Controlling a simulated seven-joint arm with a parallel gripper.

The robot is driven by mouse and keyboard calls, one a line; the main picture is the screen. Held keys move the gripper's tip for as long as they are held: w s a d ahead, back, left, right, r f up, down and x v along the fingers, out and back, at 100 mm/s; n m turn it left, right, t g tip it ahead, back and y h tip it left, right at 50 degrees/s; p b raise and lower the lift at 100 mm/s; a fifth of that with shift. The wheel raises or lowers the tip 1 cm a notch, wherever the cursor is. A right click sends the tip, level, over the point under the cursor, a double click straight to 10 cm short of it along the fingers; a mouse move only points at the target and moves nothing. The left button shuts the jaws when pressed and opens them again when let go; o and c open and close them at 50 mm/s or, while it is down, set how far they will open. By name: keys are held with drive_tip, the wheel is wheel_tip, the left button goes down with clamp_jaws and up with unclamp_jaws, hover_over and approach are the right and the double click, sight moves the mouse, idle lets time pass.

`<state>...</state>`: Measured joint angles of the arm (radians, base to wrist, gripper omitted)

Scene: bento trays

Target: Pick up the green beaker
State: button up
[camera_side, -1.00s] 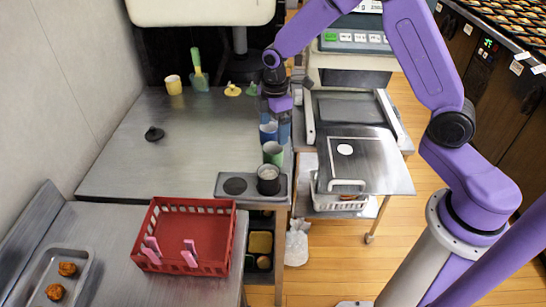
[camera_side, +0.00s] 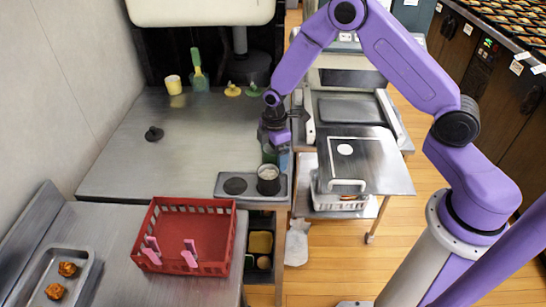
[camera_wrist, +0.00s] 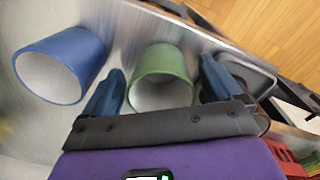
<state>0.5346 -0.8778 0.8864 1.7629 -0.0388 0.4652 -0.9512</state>
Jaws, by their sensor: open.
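The green beaker (camera_wrist: 163,62) stands on the metal counter, between the two blue fingers of my open gripper (camera_wrist: 162,85) in the wrist view. I cannot tell whether either finger touches it. In the side view the green beaker (camera_side: 269,154) is mostly hidden behind my gripper (camera_side: 277,148), which points down over it. A blue beaker (camera_wrist: 63,63) stands to the left of the green one in the wrist view. It is hidden in the side view.
A red basket (camera_side: 187,238) with pink clips sits on the front table. The steel counter (camera_side: 195,140) left of the gripper is mostly clear.

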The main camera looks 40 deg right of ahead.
drive_tip(key=c, duration=1)
drive_tip(key=shift+r, duration=0.1)
